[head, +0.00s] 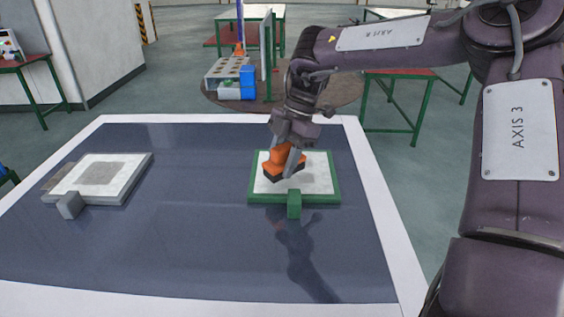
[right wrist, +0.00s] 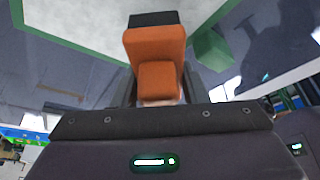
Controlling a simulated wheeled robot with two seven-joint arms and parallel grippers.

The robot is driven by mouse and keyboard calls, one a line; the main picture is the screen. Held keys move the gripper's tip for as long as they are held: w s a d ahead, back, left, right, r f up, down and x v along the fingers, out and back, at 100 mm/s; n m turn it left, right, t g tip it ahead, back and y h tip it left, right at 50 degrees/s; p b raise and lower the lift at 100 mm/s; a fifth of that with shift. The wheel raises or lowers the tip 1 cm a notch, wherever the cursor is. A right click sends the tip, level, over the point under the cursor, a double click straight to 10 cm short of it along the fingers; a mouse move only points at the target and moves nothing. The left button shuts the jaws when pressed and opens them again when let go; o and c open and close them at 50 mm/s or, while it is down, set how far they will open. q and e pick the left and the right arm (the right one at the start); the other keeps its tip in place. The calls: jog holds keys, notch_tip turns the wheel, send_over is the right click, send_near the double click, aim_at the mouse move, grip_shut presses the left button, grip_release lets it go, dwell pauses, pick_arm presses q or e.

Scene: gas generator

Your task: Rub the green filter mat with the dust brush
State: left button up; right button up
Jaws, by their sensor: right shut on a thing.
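The green filter mat (head: 325,176) lies on the right half of the table, a white pad in a green frame with a green block-shaped handle (head: 294,204) at its front edge. My right gripper (head: 287,163) is shut on the dust brush (head: 284,160), which has an orange body and a dark underside. The brush is over the left-centre of the white pad and looks to touch it or sit just above it. In the right wrist view the brush (right wrist: 157,50) stands between the fingers, with the white pad (right wrist: 85,18) beyond. My left gripper is not in view.
A grey-framed filter mat (head: 130,172) with a grey patch on its pad lies at the table's left. The dark table top (head: 200,250) is bare between and in front of the mats. Green-legged workbenches (head: 415,100) stand behind the table.

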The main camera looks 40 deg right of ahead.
aim_at(279, 148)
jog(key=shift+r+p, duration=0.7)
jog(key=shift+r, duration=0.55)
jog(key=shift+r, duration=0.1)
notch_tip(279, 148, up, 3)
jog(key=p, duration=0.2)
jog(key=shift+p, duration=0.4)
jog(key=shift+d, duration=0.1)
